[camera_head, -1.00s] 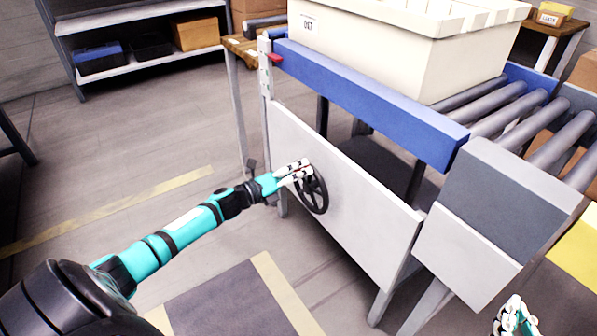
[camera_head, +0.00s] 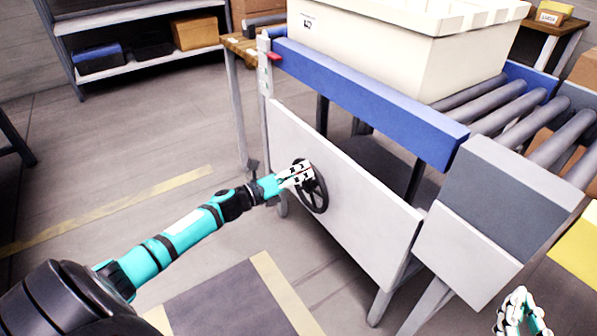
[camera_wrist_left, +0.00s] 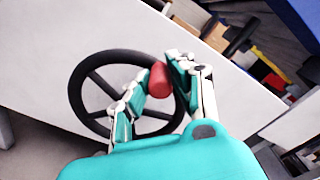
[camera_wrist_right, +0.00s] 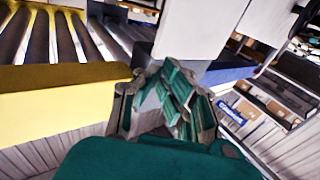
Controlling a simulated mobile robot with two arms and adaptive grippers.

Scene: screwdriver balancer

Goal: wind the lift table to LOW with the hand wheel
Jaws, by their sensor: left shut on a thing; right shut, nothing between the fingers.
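The black hand wheel (camera_head: 318,196) is on the light side panel (camera_head: 350,205) of the lift table. It also shows in the left wrist view (camera_wrist_left: 76,95), with a red knob (camera_wrist_left: 159,78) on its rim. My left gripper (camera_head: 300,174) is shut on the red knob, one finger on each side of it. The lift table has a blue side rail (camera_head: 370,98) and a red pointer (camera_head: 275,57) near the top of its left post. My right gripper (camera_wrist_right: 170,95) is shut and empty; it also shows at the lower right of the head view (camera_head: 520,300).
A cream crate (camera_head: 440,60) stands on the table top, beside grey rollers (camera_head: 510,115). A grey box (camera_head: 500,215) juts out at the table's near end. A shelf rack (camera_head: 140,60) stands at the back left. The floor (camera_head: 130,130) left of the table is clear.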

